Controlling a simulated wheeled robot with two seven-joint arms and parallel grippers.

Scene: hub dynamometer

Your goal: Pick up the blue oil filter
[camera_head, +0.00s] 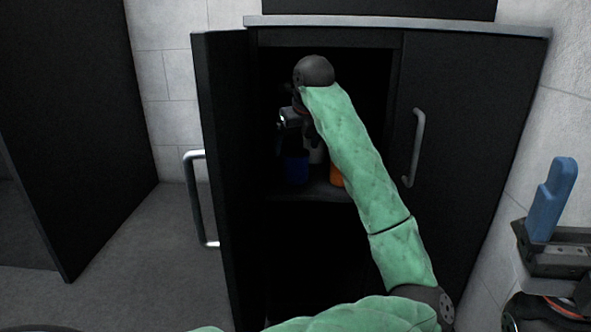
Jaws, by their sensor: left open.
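A dark blue object (295,168), likely the blue oil filter, stands in shadow on the shelf inside the open cabinet. My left gripper (287,124) reaches into the cabinet at the end of the green-sleeved arm. It is open, above the blue object and slightly to its left. Its fingertips are dim and small, and I cannot tell whether they touch anything. At the right edge, a dark mount with an upright blue piece looks like my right gripper (551,205). Its jaw state is unclear.
A pale object (315,152) and an orange object (336,176) stand right of the blue one, partly hidden by my arm. The shelf (310,191) is narrow. The open cabinet door (229,180) bounds the left; a closed door (465,130) with a handle bounds the right.

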